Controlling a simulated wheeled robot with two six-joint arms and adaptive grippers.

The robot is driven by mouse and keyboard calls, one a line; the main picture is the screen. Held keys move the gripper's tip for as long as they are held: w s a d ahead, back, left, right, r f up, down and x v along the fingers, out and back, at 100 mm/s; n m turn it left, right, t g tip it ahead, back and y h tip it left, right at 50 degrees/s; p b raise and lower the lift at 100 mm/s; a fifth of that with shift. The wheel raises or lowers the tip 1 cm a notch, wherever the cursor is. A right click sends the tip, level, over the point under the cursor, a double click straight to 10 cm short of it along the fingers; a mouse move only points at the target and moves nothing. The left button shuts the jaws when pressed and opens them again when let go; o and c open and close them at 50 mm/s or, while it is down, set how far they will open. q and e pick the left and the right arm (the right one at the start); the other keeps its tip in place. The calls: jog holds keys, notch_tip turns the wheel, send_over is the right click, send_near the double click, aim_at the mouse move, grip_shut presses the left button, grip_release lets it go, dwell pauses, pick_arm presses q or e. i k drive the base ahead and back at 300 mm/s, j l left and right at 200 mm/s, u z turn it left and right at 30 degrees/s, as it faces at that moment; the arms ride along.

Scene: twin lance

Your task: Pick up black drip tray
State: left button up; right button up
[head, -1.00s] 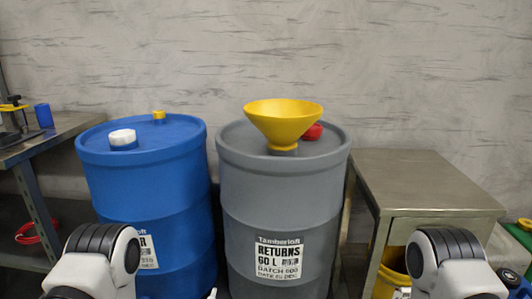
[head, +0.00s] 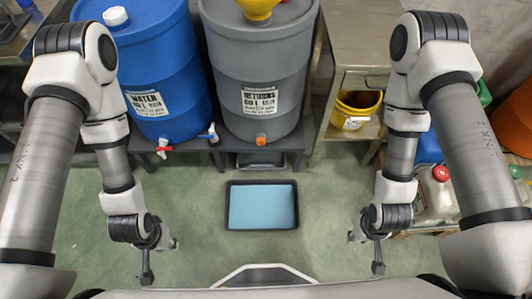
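The black drip tray (head: 262,182) lies flat on the green floor in the middle of the head view, in front of the drum stand. It has a dark rim, and its inside is a flat light blue, which may be liquid or a liner. My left gripper (head: 160,259) is to the left of the tray and nearer to me, its fingers apart and empty. My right gripper (head: 366,254) is to the right of the tray, also nearer to me, with fingers apart and empty. Neither gripper touches the tray, and nothing covers it.
A blue drum (head: 165,75) and a grey drum (head: 258,85) with an orange tap stand on a dark stand (head: 296,140) behind the tray. A yellow bucket (head: 352,112) sits under a metal table at right, near a red-capped container (head: 437,192).

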aim_at(267, 204)
jog(key=k, duration=0.65)
jog(key=i+j+z, duration=0.2)
jog(key=j+z, duration=0.15)
jog(key=j, duration=0.3)
jog(key=i+j+z, duration=0.1)
jog(key=j+z, duration=0.25)
jog(key=j, duration=0.3)
jog(key=j+z, duration=0.4)
jog(key=j, duration=0.25)
jog(key=z, duration=0.7)
